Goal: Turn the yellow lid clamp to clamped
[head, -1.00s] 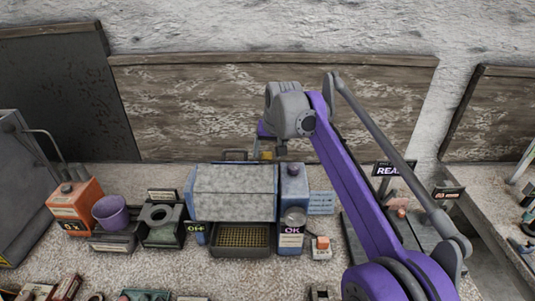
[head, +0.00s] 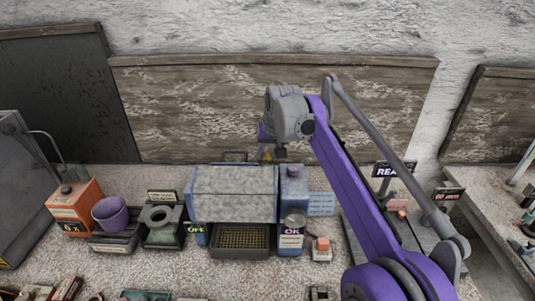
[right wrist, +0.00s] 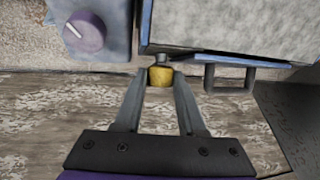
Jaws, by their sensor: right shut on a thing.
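The yellow lid clamp (right wrist: 160,76) shows in the right wrist view as a small rounded yellow piece at the edge of a box with a grey speckled lid (right wrist: 240,32). My right gripper (right wrist: 161,74) is shut on it, one finger on each side. In the head view my right gripper (head: 267,154) is behind the blue box with the grey lid (head: 235,180), near its back right corner. My wrist hides most of the clamp there. I cannot read which position the clamp is in. My left gripper is not in view.
A blue unit with a purple knob (right wrist: 84,32) stands close beside the clamp. A metal handle (right wrist: 230,78) sticks out at the box's back. A wooden board (head: 190,105) leans on the wall behind. An orange canister (head: 75,205) and purple cup (head: 110,213) stand left.

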